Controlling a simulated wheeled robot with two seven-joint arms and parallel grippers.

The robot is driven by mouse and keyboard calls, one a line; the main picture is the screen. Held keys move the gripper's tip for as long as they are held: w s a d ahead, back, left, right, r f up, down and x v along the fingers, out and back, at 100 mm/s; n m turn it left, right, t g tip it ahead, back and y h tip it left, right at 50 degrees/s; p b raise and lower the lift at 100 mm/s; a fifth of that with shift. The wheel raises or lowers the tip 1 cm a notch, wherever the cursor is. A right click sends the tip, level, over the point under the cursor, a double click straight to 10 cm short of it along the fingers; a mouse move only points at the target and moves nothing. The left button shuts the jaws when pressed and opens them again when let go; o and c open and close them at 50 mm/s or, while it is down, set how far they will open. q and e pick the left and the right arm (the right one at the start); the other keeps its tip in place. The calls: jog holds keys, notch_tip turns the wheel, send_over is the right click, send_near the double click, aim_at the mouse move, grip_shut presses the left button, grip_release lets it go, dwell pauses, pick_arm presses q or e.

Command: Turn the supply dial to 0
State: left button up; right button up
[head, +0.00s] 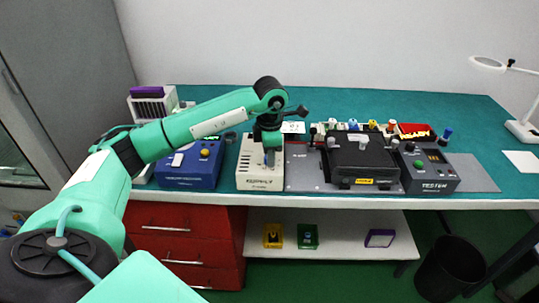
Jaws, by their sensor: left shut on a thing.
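The cream supply box (260,178) stands near the front edge of the green table, with printed lettering low on its front. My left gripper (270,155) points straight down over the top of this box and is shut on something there. The dial sits under the jaws and is mostly hidden by the gripper, so its setting cannot be read. My right gripper does not show.
A blue box (190,165) with a yellow knob stands left of the supply. A black fixture (360,158) and a dark tester box (428,170) stand on the right. A lamp (522,130) is at the far right.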

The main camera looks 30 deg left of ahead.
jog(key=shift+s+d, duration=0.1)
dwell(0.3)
pick_arm(q)
jog(key=o, duration=1)
jog(key=shift+r, duration=0.15)
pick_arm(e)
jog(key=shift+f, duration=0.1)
pick_arm(q)
jog(key=r, duration=0.9)
jog(key=r+b, duration=0.1)
jog(key=r, duration=0.3)
jog(key=shift+s+d+r, duration=0.2)
jog(key=shift+d+r, duration=0.05)
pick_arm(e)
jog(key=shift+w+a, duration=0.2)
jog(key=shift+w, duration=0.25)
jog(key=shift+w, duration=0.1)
